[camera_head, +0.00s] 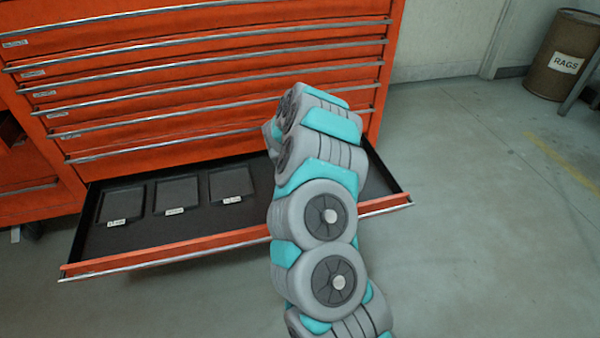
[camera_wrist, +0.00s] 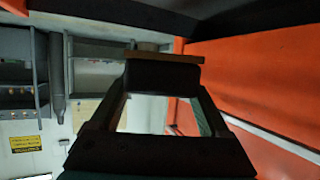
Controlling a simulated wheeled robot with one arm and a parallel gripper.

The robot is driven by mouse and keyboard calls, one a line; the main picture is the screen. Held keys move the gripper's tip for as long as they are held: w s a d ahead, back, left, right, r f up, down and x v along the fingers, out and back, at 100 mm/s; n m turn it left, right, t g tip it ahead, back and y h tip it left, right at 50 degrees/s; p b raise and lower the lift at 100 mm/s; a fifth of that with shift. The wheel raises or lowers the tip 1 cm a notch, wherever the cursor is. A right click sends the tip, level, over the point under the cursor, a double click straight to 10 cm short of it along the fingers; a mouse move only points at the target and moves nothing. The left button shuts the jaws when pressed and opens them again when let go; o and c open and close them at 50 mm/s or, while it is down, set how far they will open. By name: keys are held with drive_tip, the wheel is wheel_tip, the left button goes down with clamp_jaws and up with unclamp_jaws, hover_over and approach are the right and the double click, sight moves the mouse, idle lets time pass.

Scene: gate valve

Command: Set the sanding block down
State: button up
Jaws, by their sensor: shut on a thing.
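My gripper (camera_wrist: 162,88) shows in the wrist view, with its two dark fingers reaching up to a small block. It is shut on the sanding block (camera_wrist: 164,72), which has a dark body and a thin tan layer along its upper edge in the picture. In the head view my arm hides both the gripper and the block, over the right part of the open drawer (camera_head: 150,237). I cannot tell whether the block touches the drawer.
Three dark recesses (camera_head: 176,192) with white labels lie in the drawer's left and middle. Closed drawers of the orange cabinet (camera_head: 200,85) rise behind it. A brown rags drum (camera_head: 562,62) stands far right. The grey floor at right is largely clear.

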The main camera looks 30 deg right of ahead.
wheel_tip(320, 180, down, 10)
drive_tip(key=shift+a+r+b, duration=0.1)
drive_tip(key=shift+b, duration=0.3)
idle(0.3)
drive_tip(key=shift+f, duration=0.45)
drive_tip(key=shift+f, duration=0.2)
drive_tip(key=o, duration=1.4)
drive_tip(key=shift+c, duration=0.2)
drive_tip(key=shift+r, duration=0.5)
drive_tip(key=v, duration=1.2)
drive_tip(key=shift+r, duration=0.15)
